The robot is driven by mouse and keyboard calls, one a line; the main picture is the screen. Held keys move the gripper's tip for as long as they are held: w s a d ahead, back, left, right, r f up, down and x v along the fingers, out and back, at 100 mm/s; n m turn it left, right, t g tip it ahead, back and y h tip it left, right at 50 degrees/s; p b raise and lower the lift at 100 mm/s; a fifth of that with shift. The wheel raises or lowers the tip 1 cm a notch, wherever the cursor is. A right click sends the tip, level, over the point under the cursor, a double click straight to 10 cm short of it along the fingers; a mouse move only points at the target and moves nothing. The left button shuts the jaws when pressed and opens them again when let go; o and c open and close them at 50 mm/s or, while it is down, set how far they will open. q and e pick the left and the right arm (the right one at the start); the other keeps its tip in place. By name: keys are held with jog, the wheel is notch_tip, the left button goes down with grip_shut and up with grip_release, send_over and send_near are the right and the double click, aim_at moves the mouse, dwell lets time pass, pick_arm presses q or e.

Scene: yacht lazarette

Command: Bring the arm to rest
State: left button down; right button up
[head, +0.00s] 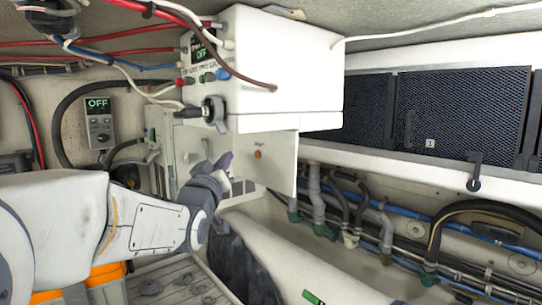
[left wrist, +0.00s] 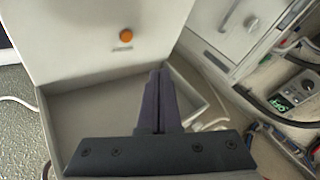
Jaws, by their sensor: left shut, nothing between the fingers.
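My left arm comes in from the left in the head view, and its gripper (head: 221,169) is in front of the white cabinet's lower part. In the left wrist view the two dark fingers (left wrist: 158,100) lie against each other, shut and empty. Behind them is an open white box or compartment (left wrist: 75,110) with a raised panel (left wrist: 80,40) bearing an orange button. I cannot tell whether the fingertips touch anything. My right gripper is not in view.
A white unit (head: 285,65) with a display reading OFF and cables hangs above the gripper. A small controller (head: 99,122) reading OFF is on the left wall. Pipes and hoses (head: 350,205) run along the right. Dark mesh panels (head: 455,115) line the back wall.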

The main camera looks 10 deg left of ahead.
pick_arm(q)
jog(key=s+d+f+m+g+h+b, duration=0.1)
jog(key=s+d+f+m+g+h, duration=0.15)
jog(key=s+d+f+g, duration=0.5)
jog(key=s+d+f+m+g+h+b, duration=0.1)
jog(key=s+d+f+m+g+h, duration=0.2)
jog(key=d+f, duration=0.9)
jog(key=s+f+m+g+y, duration=0.1)
jog(key=s+f+m+g, duration=0.2)
jog(key=s+f+g, duration=0.2)
jog(key=s+a+f+m+g+y+b, duration=0.1)
jog(key=s+f+m+g, duration=0.3)
jog(key=s+f, duration=0.7)
jog(key=s+g+y, duration=0.1)
jog(key=s, duration=0.7)
jog(key=shift+f+b, duration=0.3)
jog(key=shift+f, duration=0.05)
